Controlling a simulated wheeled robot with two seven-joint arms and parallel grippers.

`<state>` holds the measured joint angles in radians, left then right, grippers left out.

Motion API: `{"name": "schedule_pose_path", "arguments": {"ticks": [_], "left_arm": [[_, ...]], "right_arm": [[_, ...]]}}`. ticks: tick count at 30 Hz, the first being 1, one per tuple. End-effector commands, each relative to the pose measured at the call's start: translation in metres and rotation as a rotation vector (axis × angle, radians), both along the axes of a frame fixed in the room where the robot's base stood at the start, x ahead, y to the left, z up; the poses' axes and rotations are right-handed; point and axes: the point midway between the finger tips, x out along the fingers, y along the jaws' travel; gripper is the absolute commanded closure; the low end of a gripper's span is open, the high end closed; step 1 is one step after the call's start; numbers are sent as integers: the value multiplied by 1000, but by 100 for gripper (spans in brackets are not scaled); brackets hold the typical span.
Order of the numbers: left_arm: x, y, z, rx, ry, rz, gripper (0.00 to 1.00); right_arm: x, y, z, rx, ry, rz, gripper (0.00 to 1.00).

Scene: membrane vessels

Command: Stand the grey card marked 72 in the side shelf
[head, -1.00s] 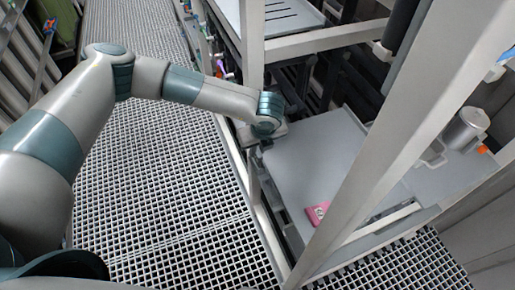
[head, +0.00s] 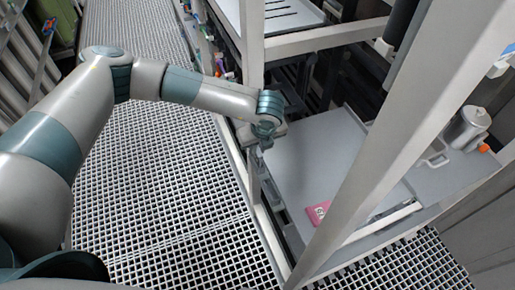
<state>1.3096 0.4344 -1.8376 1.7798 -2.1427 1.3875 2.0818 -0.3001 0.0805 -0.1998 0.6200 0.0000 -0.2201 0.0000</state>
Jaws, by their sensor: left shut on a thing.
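My left gripper (head: 266,141) is at the end of the arm that comes in from the left, at the left edge of the grey lower shelf (head: 315,150). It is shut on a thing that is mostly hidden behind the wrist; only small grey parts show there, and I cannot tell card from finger. No marking 72 is readable anywhere. A pink card (head: 318,212) with a partly readable number lies at the near end of the lower shelf. I cannot tell which part of the rack is the side shelf. My right gripper is not in view.
A pale diagonal post (head: 385,150) crosses in front of the lower shelf. An upright post (head: 252,45) stands behind my left wrist. A metal cylinder (head: 467,128) with an orange part stands at the right. The grated floor (head: 165,190) on the left is clear.

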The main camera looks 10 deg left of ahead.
Motion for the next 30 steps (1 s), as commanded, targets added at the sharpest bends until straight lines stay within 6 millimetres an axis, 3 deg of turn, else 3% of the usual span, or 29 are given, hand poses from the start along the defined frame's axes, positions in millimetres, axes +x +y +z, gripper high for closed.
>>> {"name": "schedule_pose_path", "arguments": {"ticks": [11,12,15,30], "left_arm": [[-1,1,-2,1,3,1,100],[-1,1,-3,1,3,1,83],[-1,1,-2,1,3,1,63],[-2,-1,6,-2,0,1,63]], "right_arm": [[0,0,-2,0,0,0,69],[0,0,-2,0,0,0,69],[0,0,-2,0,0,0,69],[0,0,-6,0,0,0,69]]}}
